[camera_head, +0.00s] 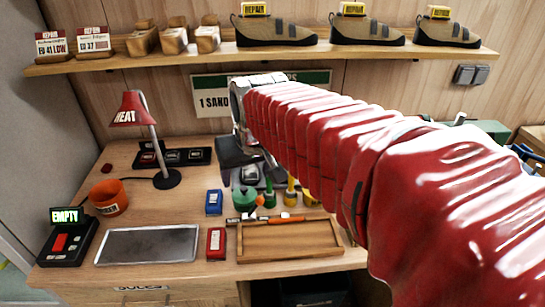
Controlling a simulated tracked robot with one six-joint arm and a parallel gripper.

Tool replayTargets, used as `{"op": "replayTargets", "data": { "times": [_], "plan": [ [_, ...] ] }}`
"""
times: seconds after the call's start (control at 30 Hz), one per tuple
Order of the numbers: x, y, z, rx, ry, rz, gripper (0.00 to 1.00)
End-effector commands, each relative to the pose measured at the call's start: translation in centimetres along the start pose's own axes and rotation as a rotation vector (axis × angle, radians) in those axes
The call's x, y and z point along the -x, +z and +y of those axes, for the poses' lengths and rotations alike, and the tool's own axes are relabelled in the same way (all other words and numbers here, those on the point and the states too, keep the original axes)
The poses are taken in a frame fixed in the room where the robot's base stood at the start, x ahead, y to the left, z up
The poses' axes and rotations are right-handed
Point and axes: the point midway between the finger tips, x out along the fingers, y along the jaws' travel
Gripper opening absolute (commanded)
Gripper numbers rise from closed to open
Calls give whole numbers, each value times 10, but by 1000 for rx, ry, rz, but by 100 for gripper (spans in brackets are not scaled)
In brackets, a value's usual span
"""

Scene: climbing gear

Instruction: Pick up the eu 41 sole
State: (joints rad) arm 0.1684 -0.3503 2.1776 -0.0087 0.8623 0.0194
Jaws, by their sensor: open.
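I cannot pick out a sole marked EU 41 in this view. A card reading "EU 41 LOW" (52,47) stands at the left end of the upper shelf, next to a card reading "EU 37" (93,42). A dark rack (200,157) at the back of the bench holds several small labelled items, too small to read. My gripper (246,143) is open, at the end of my red-sleeved arm, above the back of the bench near a dark grey object (238,163). Its fingertips are hard to make out.
The bench holds a red lamp (131,108), an orange pot (108,197), a grey mat (148,245), a wooden tray (290,256), blue (213,202) and red (216,243) boxes, and a box with an "EMPTY" display (66,240). Shoes (275,32) line the shelf. My arm hides the right side.

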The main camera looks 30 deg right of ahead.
Motion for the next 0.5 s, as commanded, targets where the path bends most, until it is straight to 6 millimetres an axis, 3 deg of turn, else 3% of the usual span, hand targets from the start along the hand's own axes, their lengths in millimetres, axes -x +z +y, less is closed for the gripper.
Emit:
{"op": "replayTargets", "data": {
  "times": [0.2, 0.5],
  "plan": [
    [-28, -48, 34, -67, 32, -18, 66],
    [-77, -101, 91, -156, 72, -40, 66]
  ]
}}
